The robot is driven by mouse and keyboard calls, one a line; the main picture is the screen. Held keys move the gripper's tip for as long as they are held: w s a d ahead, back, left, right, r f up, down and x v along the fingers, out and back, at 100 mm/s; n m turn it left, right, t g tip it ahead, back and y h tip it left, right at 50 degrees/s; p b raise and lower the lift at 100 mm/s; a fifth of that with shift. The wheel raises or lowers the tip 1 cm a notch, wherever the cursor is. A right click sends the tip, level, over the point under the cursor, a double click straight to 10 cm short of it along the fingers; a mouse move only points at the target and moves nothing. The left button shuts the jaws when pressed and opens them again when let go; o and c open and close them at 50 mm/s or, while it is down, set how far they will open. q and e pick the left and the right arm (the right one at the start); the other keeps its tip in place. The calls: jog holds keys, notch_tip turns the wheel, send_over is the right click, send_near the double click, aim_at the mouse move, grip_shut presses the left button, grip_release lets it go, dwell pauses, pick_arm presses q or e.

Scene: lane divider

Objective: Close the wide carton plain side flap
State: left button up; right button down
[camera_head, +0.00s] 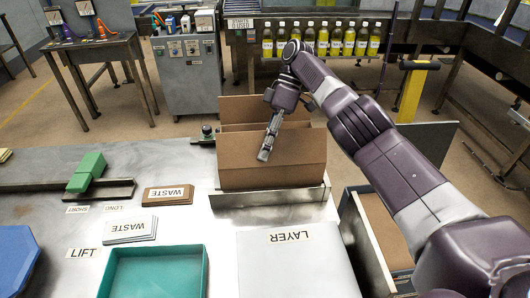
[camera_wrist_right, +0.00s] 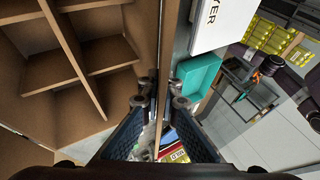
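The brown cardboard carton (camera_head: 240,108) stands at the far edge of the bench in the head view. A plain upright panel (camera_head: 235,165) is on its near side and hides most of the inside. My right gripper (camera_head: 265,152) points down at this panel's top edge. In the right wrist view, the panel (camera_wrist_right: 165,35) runs edge-on between the fingers of my right gripper (camera_wrist_right: 161,95). The fingers look apart, with a gap around the panel; contact is unclear. Crossed cardboard dividers (camera_wrist_right: 75,65) show inside the carton on the left.
An open box (camera_head: 385,235) stands on the right. Bottles (camera_head: 322,40) line a shelf behind the carton.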

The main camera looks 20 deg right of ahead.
dwell(0.3)
jog(key=c, duration=2.2)
grip_release()
jog(key=shift+r, duration=0.1)
jog(key=shift+r, duration=4.85)
